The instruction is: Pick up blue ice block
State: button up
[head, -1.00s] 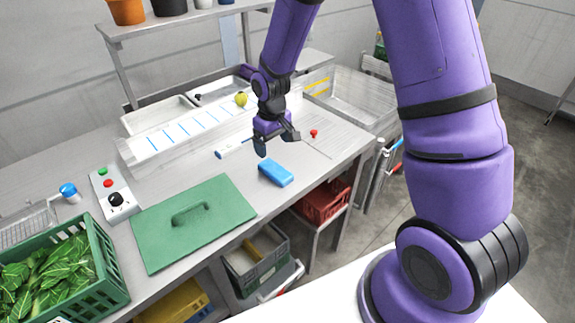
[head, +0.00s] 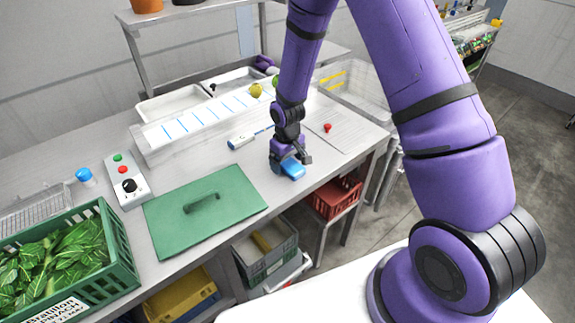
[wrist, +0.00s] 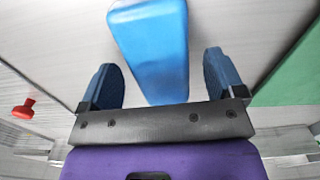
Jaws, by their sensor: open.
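The blue ice block (head: 292,171) lies flat on the steel counter, right of the green board, partly hidden by my gripper in the head view. My gripper (head: 290,165) is lowered over it at counter height. In the wrist view the blue ice block (wrist: 152,50) runs lengthwise away from my gripper (wrist: 163,80). Its near end lies between the two blue-grey fingers, with a gap on each side. The fingers are apart and hold nothing.
The green board (head: 204,208) with a handle lies left of the block. A white-and-blue tool (head: 241,141) lies behind it. A small red knob (head: 327,127) stands to the right. A green crate of leaves (head: 120,245) and a control box (head: 127,183) are at the left.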

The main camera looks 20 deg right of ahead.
jog(key=shift+f, duration=0.4)
jog(key=c, duration=1.1)
jog(key=shift+r, duration=0.1)
